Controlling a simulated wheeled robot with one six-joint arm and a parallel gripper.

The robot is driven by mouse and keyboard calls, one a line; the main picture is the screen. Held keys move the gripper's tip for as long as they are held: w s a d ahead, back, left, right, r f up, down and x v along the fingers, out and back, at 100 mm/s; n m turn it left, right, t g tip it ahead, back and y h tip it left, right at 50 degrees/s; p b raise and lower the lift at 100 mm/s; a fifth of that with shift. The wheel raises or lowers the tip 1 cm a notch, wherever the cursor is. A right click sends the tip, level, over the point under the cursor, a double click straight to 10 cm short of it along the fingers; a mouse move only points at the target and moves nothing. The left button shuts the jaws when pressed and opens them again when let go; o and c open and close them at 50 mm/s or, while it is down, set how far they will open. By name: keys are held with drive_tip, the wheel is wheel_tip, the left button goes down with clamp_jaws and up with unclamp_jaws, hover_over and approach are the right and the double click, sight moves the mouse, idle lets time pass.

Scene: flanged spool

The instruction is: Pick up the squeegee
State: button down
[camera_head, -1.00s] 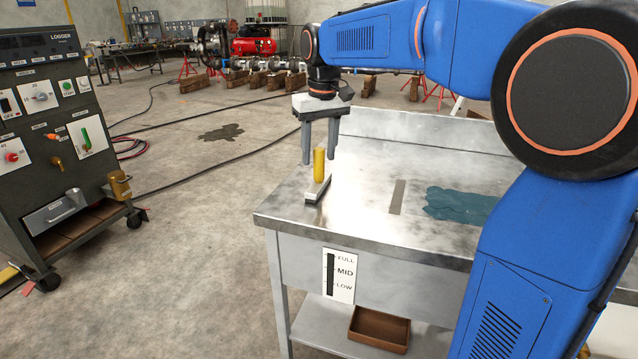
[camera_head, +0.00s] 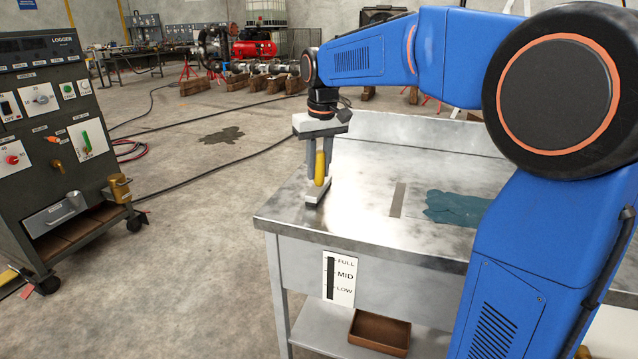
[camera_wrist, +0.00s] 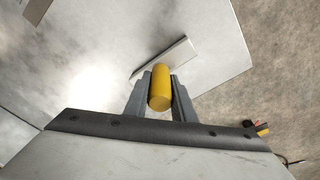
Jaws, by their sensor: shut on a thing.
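The squeegee (camera_head: 320,168) has an upright yellow handle and a pale, dark-edged head (camera_head: 317,191) at the left end of the metal table. My gripper (camera_head: 319,168) points down with its two grey fingers shut on the yellow handle. In the wrist view the handle (camera_wrist: 160,88) sits between the fingers, and the flat head (camera_wrist: 165,57) shows beyond it. The head looks to be at or very near the tabletop; I cannot tell whether it touches.
The metal table (camera_head: 365,219) has a raised back edge. A teal cloth (camera_head: 458,207) and a grey strip (camera_head: 398,200) lie to the right. A brown tray (camera_head: 379,333) is on the lower shelf. A control cabinet (camera_head: 62,140) stands at the left, with open floor between.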

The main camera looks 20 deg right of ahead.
wheel_tip(320, 180, up, 10)
drive_tip(key=shift+r, duration=0.1)
drive_tip(key=c, duration=2)
unclamp_jaws()
drive_tip(key=shift+c, duration=0.2)
drive_tip(key=c, duration=0.4)
drive_tip(key=shift+d, duration=0.1)
